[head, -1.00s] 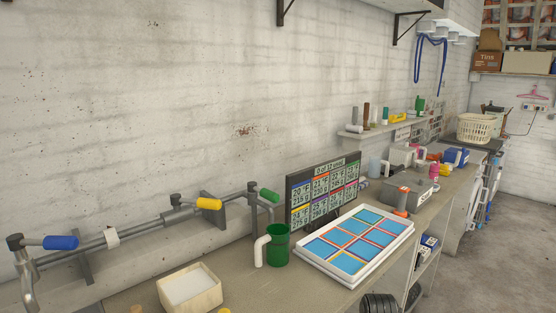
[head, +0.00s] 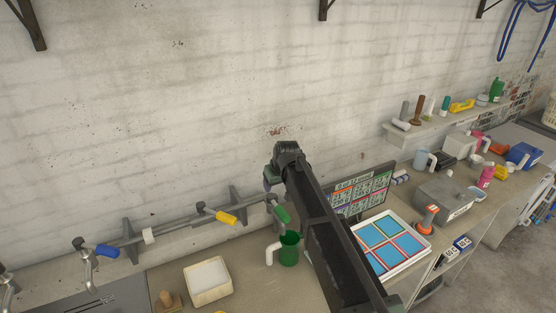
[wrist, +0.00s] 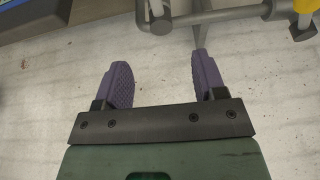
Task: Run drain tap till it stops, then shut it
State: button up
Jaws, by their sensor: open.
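A grey pipe (head: 180,221) along the wall carries taps with a blue lever (head: 107,250), a yellow lever (head: 226,217) and a green lever (head: 283,213). Which one is the drain tap cannot be told. A green jug (head: 289,251) with a pale handle stands under the green-lever tap. My gripper (head: 268,182) is by the wall, just above the green-lever tap. In the wrist view my gripper (wrist: 162,78) has its purple fingers wide apart with nothing between them. A grey tap part (wrist: 160,17) lies just beyond the fingertips, and the yellow lever (wrist: 305,7) is at the corner.
A cream tub (head: 208,282) of white stuff stands on the bench left of the jug. A display screen (head: 363,192) and a white tray (head: 421,244) with blue squares are to the right, partly behind my arm. A shelf (head: 405,128) with bottles is on the wall.

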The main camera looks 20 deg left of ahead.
aim_at(271, 196)
jog(key=shift+w+a+f+b, duration=0.2)
jog(key=shift+a+f+b, duration=0.15)
jog(key=shift+b, duration=0.25)
jog(key=b+x, duration=0.9)
jog(key=x, duration=0.1)
jog(key=shift+w+f, duration=0.1)
